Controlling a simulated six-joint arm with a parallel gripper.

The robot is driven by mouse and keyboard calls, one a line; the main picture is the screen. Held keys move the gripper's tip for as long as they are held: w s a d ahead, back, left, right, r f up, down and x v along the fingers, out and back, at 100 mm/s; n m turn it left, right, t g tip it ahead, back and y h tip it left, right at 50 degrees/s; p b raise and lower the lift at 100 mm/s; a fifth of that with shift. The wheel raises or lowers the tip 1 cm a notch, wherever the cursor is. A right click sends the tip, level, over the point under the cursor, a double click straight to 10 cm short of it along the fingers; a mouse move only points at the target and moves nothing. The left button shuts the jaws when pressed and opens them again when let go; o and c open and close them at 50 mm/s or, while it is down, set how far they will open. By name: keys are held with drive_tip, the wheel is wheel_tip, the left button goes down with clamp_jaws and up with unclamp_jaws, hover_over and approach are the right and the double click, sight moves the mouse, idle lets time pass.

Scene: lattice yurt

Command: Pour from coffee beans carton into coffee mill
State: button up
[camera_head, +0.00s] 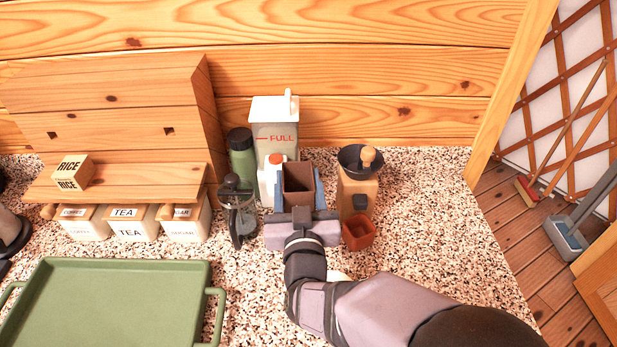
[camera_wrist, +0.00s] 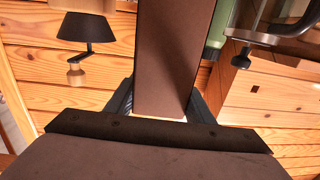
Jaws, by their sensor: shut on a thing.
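The coffee beans carton (camera_head: 298,199) is a dark brown box with an open top, roughly upright. My gripper (camera_head: 299,188) is shut on it, with one blue-grey finger on each side. Its brown face (camera_wrist: 174,60) fills the middle of the wrist view. I cannot tell whether its base touches the counter, and its contents are not visible. The coffee mill (camera_head: 356,194) stands just right of the carton, a wooden body with a dark bowl and a wooden knob on top. Its bowl (camera_wrist: 87,28) shows upside down at the upper left of the wrist view.
A small reddish-brown open box (camera_head: 358,234) sits in front of the mill. A white carton (camera_head: 267,180), a container marked FULL (camera_head: 274,140), a green canister (camera_head: 241,157) and a glass press (camera_head: 238,210) crowd the left. A green tray (camera_head: 120,300) lies front left. Counter right of the mill is clear.

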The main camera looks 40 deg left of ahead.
drive_tip(key=w+r+p, duration=0.2)
drive_tip(key=w+r, duration=0.4)
drive_tip(key=r, duration=0.3)
drive_tip(key=w+r+p, duration=0.2)
drive_tip(key=w+r, duration=0.5)
drive_tip(key=r, duration=0.2)
drive_tip(key=w+d+p, duration=0.1)
drive_tip(key=w+d, duration=0.3)
drive_tip(key=w, duration=0.4)
drive_tip(key=shift+r, duration=0.35)
drive_tip(key=shift+w+d, duration=0.1)
